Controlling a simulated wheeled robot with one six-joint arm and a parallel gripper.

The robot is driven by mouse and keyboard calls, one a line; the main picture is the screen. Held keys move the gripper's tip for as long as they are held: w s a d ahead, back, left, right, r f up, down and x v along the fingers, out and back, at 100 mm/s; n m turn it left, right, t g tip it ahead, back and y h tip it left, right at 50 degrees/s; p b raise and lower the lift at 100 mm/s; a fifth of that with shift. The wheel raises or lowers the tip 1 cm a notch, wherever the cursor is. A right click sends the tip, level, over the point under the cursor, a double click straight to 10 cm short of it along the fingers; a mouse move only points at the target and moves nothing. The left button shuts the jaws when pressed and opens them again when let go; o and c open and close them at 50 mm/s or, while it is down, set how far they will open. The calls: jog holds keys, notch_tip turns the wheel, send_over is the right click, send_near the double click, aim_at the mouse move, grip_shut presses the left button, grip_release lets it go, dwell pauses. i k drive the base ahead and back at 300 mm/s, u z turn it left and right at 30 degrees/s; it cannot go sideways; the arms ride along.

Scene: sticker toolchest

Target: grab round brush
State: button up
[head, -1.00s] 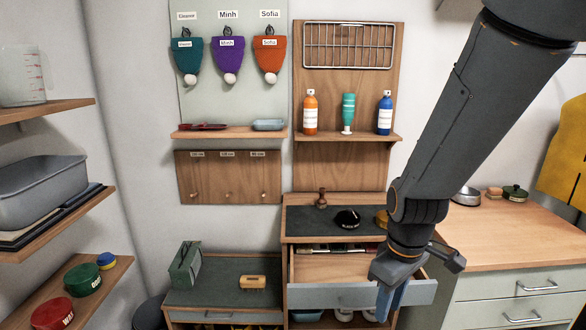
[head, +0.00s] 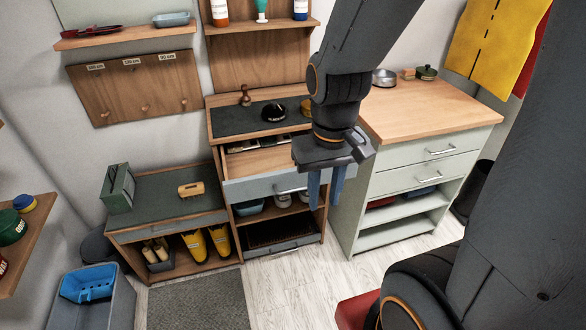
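I cannot make out a round brush for certain in the head view. A drawer (head: 262,186) stands open under the dark worktop, with a few small light and dark items (head: 243,145) at its back, too small to name. My gripper (head: 325,188) points down at the right end of the drawer front, its two blue fingers apart with nothing seen between them. It covers part of the drawer's right side. A small brown knobbed object (head: 245,96) stands on the worktop above, possibly a stamp or brush.
A black cap (head: 274,112) lies on the worktop (head: 232,121). A wooden counter (head: 425,108) stands at right. The floor (head: 300,275) in front is clear.

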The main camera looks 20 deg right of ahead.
aim_at(245, 100)
jog(key=u, duration=0.35)
jog(key=i, duration=1.3)
jog(key=u, duration=0.05)
